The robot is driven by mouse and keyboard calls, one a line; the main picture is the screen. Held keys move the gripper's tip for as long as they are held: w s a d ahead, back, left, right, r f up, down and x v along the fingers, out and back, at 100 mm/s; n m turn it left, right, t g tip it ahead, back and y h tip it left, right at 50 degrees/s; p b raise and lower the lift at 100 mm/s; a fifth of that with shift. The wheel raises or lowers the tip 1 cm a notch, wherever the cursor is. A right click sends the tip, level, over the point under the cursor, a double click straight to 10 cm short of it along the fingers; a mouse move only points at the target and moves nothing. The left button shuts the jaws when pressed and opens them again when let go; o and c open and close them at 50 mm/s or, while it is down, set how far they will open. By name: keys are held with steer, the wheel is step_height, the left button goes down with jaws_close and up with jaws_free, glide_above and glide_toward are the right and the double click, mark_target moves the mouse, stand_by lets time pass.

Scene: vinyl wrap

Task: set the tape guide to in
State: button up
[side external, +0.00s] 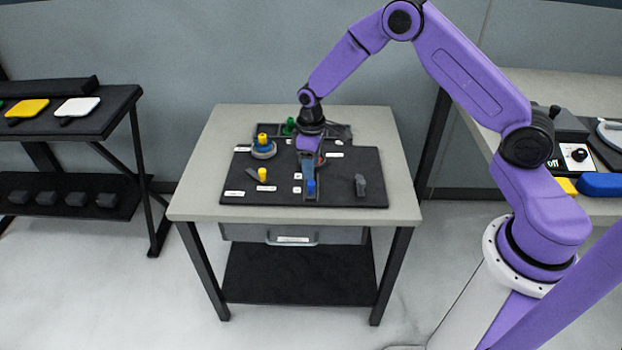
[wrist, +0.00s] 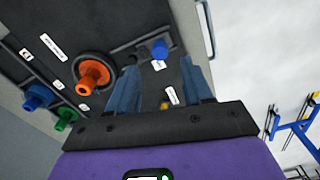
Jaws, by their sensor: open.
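The black panel (side external: 340,193) on the small table carries several controls and white labels too small to read, so I cannot tell for sure which is the tape guide. A blue knob (side external: 311,187) sits on a slider-like track near the panel's front, with two small labels to its left. The blue knob also shows in the wrist view (wrist: 160,50), ahead of and between my fingers. My gripper (side external: 309,168) points down over the middle of the panel, behind the blue knob. In the wrist view its two fingers (wrist: 161,85) are apart, with nothing held.
An orange knob (wrist: 93,75) on a round dark base is left of my fingers. A yellow-topped blue knob (side external: 263,145), a yellow lever (side external: 262,174), a green knob (side external: 289,126) and a grey upright piece (side external: 360,185) stand around. A drawer (side external: 290,236) is under the tabletop.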

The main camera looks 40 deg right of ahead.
mark_target(311, 182)
steer(key=shift+f, duration=2.9)
